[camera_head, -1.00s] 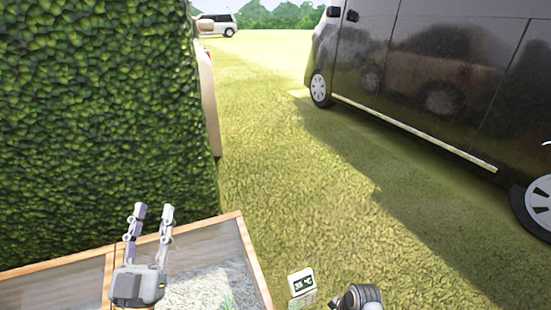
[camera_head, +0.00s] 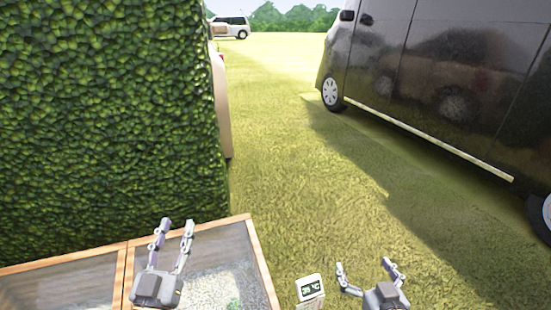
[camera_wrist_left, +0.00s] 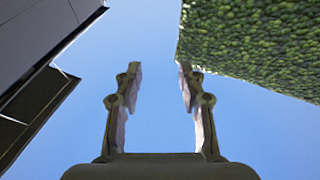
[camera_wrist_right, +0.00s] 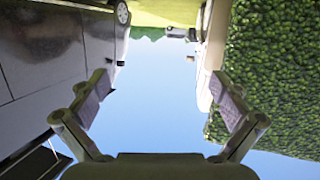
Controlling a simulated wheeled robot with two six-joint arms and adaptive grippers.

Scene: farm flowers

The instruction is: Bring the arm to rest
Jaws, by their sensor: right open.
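My left gripper (camera_head: 174,236) is over the glass-lidded wooden frame in the head view, its fingers pointing up. In the left wrist view its fingers (camera_wrist_left: 157,85) stand apart with only sky between them. My right gripper (camera_head: 367,275) is at the bottom right of the head view, over the grass. In the right wrist view its fingers (camera_wrist_right: 160,90) are spread wide and hold nothing.
The wooden frame (camera_head: 262,262) is at the bottom left. A small display (camera_head: 310,288) reading in °C stands between the grippers. A tall hedge (camera_head: 110,120) fills the left, a black van (camera_head: 440,90) the right. A white car (camera_head: 230,27) is far off. Open grass (camera_head: 290,190) lies between.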

